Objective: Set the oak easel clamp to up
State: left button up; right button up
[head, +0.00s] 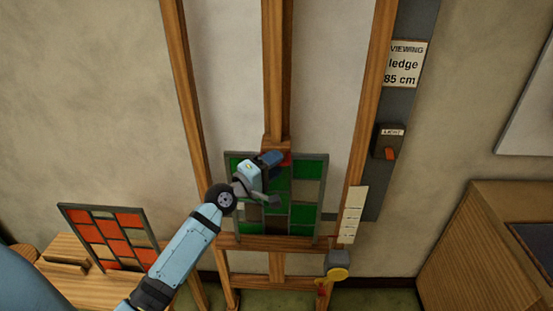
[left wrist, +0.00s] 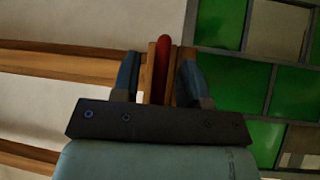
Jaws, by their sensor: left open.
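The oak easel (head: 278,75) stands against the wall and holds a leaded panel (head: 308,190) of green and pale panes. At the panel's top edge, on the central mast, is a wooden clamp block (head: 277,142) with a red lever (head: 287,158), partly hidden by my gripper. My left gripper (head: 274,160) is in front of the panel's upper part. In the left wrist view the red lever (left wrist: 163,62) lies between the two open blue fingers, with gaps on both sides. Whether the lever is up or down I cannot tell. My right gripper is out of view.
A second panel (head: 110,238) with red panes stands on a wooden table (head: 70,274) at lower left. Right of the easel are a wall sign (head: 404,65), a light switch (head: 389,142) and a paper scale (head: 353,215). A yellow knob (head: 337,273) is below the ledge. A wooden cabinet (head: 480,245) stands right.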

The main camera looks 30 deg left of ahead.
pick_arm(q)
jog(key=shift+w+d, duration=0.15)
jog(key=shift+w, duration=0.3)
jog(key=shift+c, duration=0.2)
grip_shut()
jog(key=shift+r, duration=0.2)
